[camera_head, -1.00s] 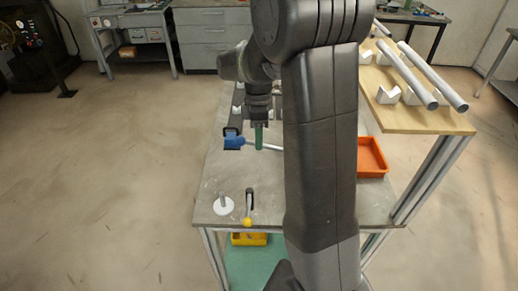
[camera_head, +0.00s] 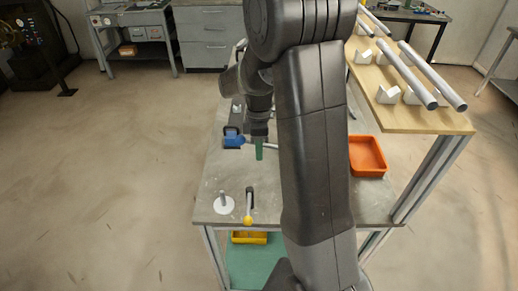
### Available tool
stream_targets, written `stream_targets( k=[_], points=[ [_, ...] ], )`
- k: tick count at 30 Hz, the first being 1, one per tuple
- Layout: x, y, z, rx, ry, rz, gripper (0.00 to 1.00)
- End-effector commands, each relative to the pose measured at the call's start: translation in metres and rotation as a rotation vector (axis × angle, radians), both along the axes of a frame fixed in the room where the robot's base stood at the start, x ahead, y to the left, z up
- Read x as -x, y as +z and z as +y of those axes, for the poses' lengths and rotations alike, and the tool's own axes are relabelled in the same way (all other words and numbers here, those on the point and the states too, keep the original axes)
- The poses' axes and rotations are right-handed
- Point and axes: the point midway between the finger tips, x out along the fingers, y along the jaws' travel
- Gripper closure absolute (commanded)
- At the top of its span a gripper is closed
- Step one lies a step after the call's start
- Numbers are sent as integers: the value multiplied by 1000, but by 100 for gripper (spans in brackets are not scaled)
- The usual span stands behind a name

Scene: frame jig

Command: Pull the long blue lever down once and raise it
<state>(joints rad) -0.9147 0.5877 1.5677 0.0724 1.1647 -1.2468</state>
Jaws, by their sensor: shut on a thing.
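My gripper (camera_head: 259,138) points down over the table, right of a blue part (camera_head: 234,141). It is shut on a narrow upright green piece (camera_head: 259,150), which sticks out below the dark jaws. The blue part sits by a dark bracket on the table. A thin grey rod (camera_head: 270,147) runs right from it, passes behind the green piece and goes out of sight behind my arm. The blue part and rod seem to be the long lever, but I cannot tell where its pivot is. I cannot tell whether the green piece touches the rod.
A short lever with a yellow knob (camera_head: 248,221) and a white disc with a peg (camera_head: 223,205) are at the table's (camera_head: 215,180) front. An orange tray (camera_head: 367,157) is at right. Grey tubes (camera_head: 408,73) lie on a raised wooden board (camera_head: 425,120). My arm hides the table's middle.

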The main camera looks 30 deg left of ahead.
Motion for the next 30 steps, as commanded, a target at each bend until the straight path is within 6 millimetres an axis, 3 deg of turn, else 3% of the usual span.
stream_targets(
  k=[11,30],
  points=[
    [-3,17,-4,-70,-4,36,100],
    [-22,88,-36,-461,-4,248,100]
  ],
)
